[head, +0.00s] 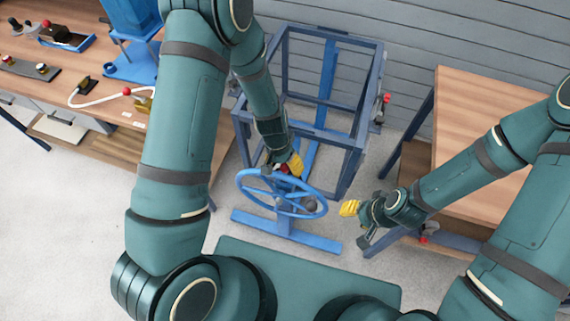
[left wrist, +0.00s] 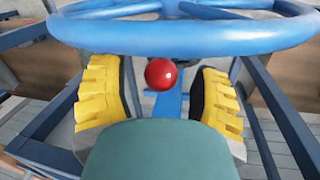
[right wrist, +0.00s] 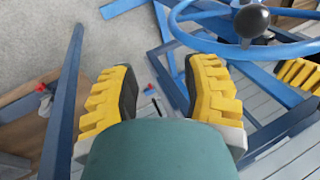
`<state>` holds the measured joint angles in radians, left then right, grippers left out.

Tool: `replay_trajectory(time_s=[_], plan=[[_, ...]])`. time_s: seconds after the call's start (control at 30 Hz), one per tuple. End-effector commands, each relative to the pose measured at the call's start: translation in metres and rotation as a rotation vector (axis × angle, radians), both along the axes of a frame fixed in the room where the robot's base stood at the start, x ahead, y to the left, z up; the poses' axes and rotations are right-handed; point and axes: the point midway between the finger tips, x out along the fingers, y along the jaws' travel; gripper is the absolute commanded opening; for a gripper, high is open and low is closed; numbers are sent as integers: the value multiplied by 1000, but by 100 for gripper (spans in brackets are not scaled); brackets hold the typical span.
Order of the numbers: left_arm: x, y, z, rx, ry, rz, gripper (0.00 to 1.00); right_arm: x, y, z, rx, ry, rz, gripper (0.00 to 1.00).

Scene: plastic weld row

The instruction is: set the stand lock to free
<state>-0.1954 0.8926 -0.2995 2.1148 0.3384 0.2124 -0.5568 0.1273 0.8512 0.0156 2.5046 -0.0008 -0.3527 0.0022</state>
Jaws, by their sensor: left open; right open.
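A red ball knob (head: 284,168) shows beside my left gripper (head: 293,165) at the blue handwheel (head: 245,186) on its blue stand (head: 285,232). In the left wrist view the red knob (left wrist: 161,74) appears between the open yellow fingers, with a gap on both sides. Whatever carries the knob is mostly hidden. My right gripper (head: 350,208) is open and empty to the right of the wheel. A dark ball handle (right wrist: 252,20) on the wheel shows in the right wrist view.
A dark blue frame (head: 356,150) stands behind the wheel, with a red knob (head: 386,97) on its right side. Wooden benches stand left (head: 190,112) and right (head: 470,120). Another red knob (head: 424,240) is low by the right bench. Clear floor lies left of the stand.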

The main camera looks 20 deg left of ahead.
Motion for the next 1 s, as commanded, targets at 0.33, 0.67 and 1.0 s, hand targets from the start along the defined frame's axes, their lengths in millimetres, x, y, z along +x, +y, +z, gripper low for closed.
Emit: replay_trajectory(time_s=[0.33, 0.67, 1.0], plan=[[4, 9, 51, -1, -7, -2, 63, 0, 0, 0, 0, 0, 0, 47], [6, 20, 106, -1, -4, -1, 63, 0, 0, 0, 0, 0, 0, 47], [5, 22, 118, 0, 0, 0, 63, 0, 0, 0, 0, 0, 0, 47]])
